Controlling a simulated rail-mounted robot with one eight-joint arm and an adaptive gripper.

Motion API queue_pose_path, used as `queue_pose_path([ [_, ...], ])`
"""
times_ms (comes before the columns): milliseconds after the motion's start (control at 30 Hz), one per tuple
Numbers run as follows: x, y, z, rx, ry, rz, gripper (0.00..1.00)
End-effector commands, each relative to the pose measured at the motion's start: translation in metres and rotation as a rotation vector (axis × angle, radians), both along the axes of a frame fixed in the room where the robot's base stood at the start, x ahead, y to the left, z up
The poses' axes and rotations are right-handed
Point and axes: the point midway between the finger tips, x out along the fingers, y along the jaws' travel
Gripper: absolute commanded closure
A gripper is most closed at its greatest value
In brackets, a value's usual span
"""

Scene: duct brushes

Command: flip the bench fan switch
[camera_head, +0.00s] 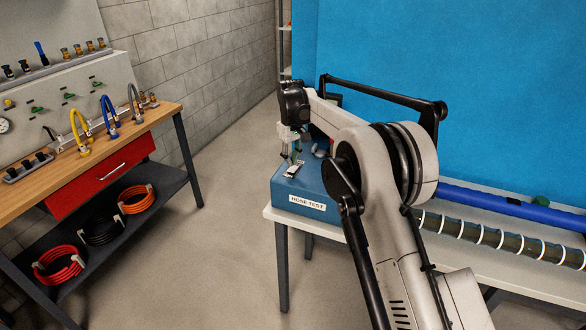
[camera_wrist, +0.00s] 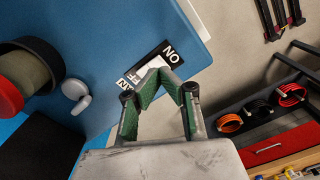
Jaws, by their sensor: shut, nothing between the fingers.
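The switch plate (camera_wrist: 170,50) is a small black and white label reading ON, with a partly covered OFF, on top of the blue box (camera_wrist: 115,45). In the head view the plate (camera_head: 294,168) lies near the left end of the blue box (camera_head: 281,195), which is marked HOSE TEST. My gripper (camera_wrist: 158,70) is shut and empty, its green-padded fingers meeting over the lower part of the plate. In the head view my gripper (camera_head: 294,157) points down just above the plate.
A ribbed clear duct (camera_head: 490,236) and a blue tube (camera_head: 510,205) lie on the white table (camera_head: 470,262). A wooden workbench (camera_head: 150,120) stands left, across open floor.

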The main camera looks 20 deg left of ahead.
Motion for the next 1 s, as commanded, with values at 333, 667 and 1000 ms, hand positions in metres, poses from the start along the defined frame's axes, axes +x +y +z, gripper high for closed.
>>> queue_pose_path([
  [333,0.0,0.0,-0.002,0.0,0.0,0.0,1.0],
  [667,0.0,0.0,-0.006,0.0,0.0,0.0,1.0],
  [1000,0.0,0.0,-0.011,0.0,0.0,0.0,1.0],
])
